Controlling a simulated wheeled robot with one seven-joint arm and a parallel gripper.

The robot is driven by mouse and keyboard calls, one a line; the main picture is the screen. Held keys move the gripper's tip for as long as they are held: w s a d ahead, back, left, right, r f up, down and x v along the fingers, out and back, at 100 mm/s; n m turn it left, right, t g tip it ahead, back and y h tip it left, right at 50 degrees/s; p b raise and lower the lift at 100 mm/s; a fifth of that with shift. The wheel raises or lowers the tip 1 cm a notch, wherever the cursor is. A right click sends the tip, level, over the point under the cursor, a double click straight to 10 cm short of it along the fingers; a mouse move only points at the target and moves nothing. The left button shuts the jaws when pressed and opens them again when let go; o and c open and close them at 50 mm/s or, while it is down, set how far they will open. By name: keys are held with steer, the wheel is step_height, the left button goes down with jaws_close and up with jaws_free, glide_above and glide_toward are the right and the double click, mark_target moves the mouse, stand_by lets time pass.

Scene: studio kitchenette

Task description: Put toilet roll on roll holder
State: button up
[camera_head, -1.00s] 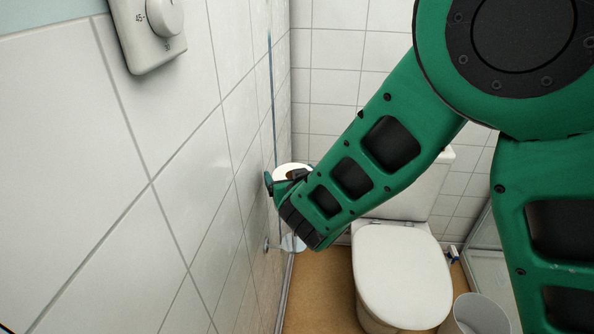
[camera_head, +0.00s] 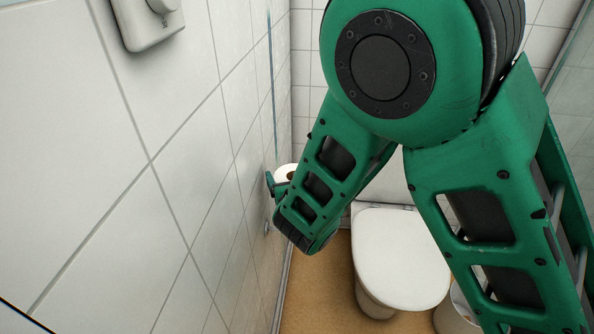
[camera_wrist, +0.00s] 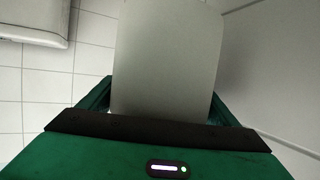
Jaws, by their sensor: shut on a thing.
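The white toilet roll (camera_head: 286,171) is by the left wall in the head view, partly hidden behind my gripper (camera_head: 277,184). My gripper is shut on the roll and holds it up. In the wrist view the roll (camera_wrist: 166,58) is a large pale shape between the two green fingers (camera_wrist: 160,108). A small metal fitting on the left wall, seemingly the roll holder (camera_head: 267,228), shows below and slightly left of my gripper. Most of it is hidden by my arm, so I cannot tell how far the roll is from it.
The tiled left wall (camera_head: 190,180) runs close beside my gripper. A toilet with a closed white lid (camera_head: 400,255) stands right of it. A bin (camera_head: 452,318) is at lower right, partly covered by my arm. A white dial box (camera_head: 148,22) is high on the wall.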

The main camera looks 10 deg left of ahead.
steer(key=shift+f, duration=2.95)
steer(key=o, duration=1)
steer(key=shift+o, duration=0.2)
steer(key=shift+s, duration=0.1)
steer(key=v, duration=1)
steer(key=shift+d+r, duration=0.15)
steer(key=shift+d, duration=0.05)
